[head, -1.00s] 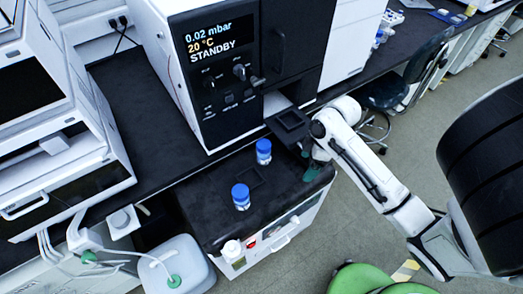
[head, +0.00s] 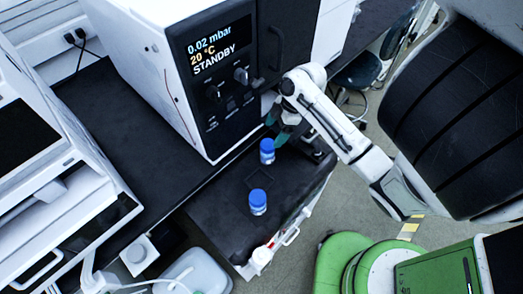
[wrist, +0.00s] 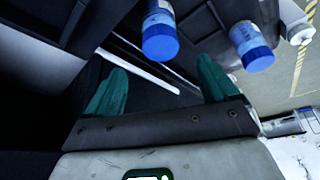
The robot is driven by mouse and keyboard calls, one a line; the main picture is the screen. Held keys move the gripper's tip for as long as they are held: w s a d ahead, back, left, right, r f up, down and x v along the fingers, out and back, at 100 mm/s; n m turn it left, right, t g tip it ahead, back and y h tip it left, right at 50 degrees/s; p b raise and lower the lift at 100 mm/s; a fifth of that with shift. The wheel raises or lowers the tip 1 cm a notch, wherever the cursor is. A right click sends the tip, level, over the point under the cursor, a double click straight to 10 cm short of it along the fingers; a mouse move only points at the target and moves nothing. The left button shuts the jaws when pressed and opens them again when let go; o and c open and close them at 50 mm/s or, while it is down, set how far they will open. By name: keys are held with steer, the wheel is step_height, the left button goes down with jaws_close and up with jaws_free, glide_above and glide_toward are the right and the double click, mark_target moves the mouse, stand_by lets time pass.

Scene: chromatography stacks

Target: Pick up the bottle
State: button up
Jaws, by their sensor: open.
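Two blue-capped bottles stand upright on a black-topped cart. The farther bottle (head: 267,151) is close to my gripper (head: 281,133); the nearer bottle (head: 258,202) stands toward the cart's front. In the wrist view, one blue-capped bottle (wrist: 160,38) shows at the top between the lines of my green fingers, and another (wrist: 250,45) shows to the right, beyond the right finger. My gripper (wrist: 162,68) is open, with nothing between its fingers. The fingertips appear apart from both bottles. In the head view the arm partly hides the gripper.
The instrument with the display (head: 215,60) rises directly behind the cart (head: 215,215). A square outline marks the cart top between the bottles. A white-capped container (head: 262,258) is at the cart's front.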

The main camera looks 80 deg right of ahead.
mark_target(267, 144)
steer(key=x, duration=0.3)
steer(key=shift+w+f, duration=0.15)
steer(key=shift+f, duration=0.15)
steer(key=shift+s+p+x, duration=0.15)
steer(key=shift+p+x, duration=0.1)
steer(key=shift+x, duration=1.15)
steer(key=shift+s+p+x, duration=0.15)
steer(key=shift+p+x, duration=0.1)
steer(key=shift+x, duration=1.15)
steer(key=shift+f, duration=0.1)
steer(key=shift+c, duration=0.4)
steer(key=c, duration=1.1)
steer(key=shift+c, duration=0.3)
steer(key=shift+r, duration=0.2)
